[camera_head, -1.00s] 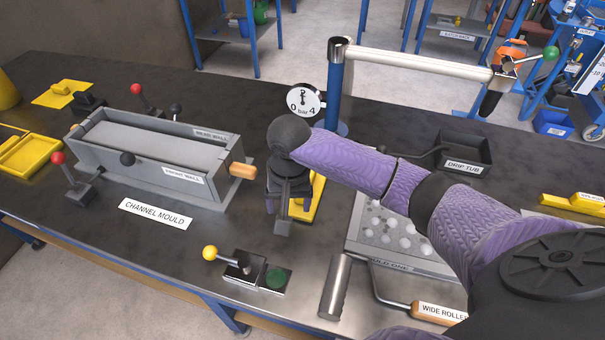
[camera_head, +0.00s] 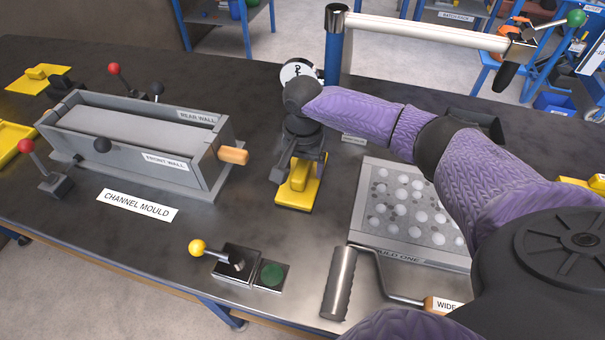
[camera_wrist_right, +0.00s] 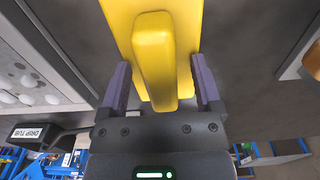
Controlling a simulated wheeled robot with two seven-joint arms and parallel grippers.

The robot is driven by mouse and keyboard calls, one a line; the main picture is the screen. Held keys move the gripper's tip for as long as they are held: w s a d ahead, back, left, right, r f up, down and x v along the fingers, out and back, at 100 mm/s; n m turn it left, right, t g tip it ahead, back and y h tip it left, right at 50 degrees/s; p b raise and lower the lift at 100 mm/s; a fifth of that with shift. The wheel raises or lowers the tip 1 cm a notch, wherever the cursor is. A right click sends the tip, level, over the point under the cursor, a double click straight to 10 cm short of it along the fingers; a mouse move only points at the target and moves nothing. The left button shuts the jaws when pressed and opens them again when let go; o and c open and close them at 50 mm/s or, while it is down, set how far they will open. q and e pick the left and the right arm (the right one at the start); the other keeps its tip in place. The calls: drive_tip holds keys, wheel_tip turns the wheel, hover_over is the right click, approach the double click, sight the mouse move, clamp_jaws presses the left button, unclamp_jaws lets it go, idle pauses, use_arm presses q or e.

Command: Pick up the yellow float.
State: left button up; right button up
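The yellow float (camera_head: 294,194) lies on the dark bench between the channel mould and the perforated mould, with a flat base and a raised handle. My right gripper (camera_head: 299,168) is over it, pointing down. In the right wrist view the float's handle (camera_wrist_right: 155,55) runs between the two fingers of the right gripper (camera_wrist_right: 160,68). The fingers are open, with a gap on each side of the handle. The float's far end is cut off at the top of that view. My left gripper is not in view.
The channel mould (camera_head: 140,142) stands at left, with ball-ended levers around it. The perforated mould (camera_head: 400,215) is close on the right, and a roller (camera_head: 340,283) lies in front of it. A lever with a yellow knob (camera_head: 197,247) stands near the front edge. A gauge (camera_head: 297,72) is behind.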

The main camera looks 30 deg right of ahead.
clamp_jaws()
drive_tip(key=shift+r, duration=0.1)
